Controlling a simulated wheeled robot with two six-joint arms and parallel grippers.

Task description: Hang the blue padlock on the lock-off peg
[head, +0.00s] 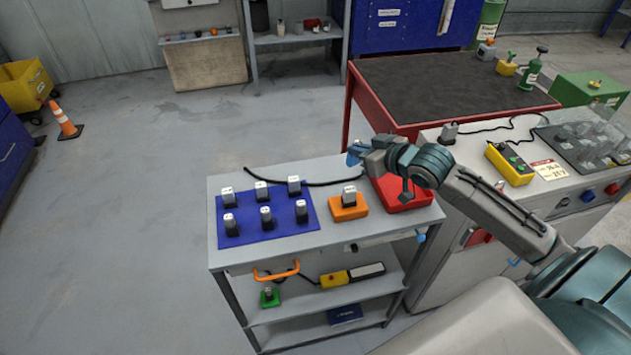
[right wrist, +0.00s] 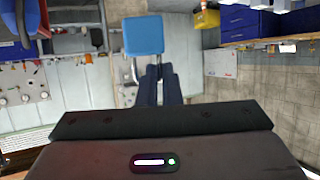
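My right gripper (head: 378,155) is raised above the back right of the grey cart. In the right wrist view its dark fingers (right wrist: 160,86) are close together on the shackle of the blue padlock (right wrist: 143,36), whose body points away beyond the fingertips. In the head view the padlock (head: 355,153) shows as a small blue shape at the gripper's left end. I cannot make out the lock-off peg with certainty. Small blue pieces show at the cart's right corner (head: 420,236) and on the grey cabinet front (head: 515,262). My left gripper is not in view.
The cart top (head: 335,230) carries a blue mat (head: 247,237) with several meters, an orange holder (head: 348,214) and a red tray (head: 420,200) under my right arm. The grey cabinet (head: 470,150) holds a yellow pendant (head: 510,163). A red-framed table (head: 440,90) stands behind.

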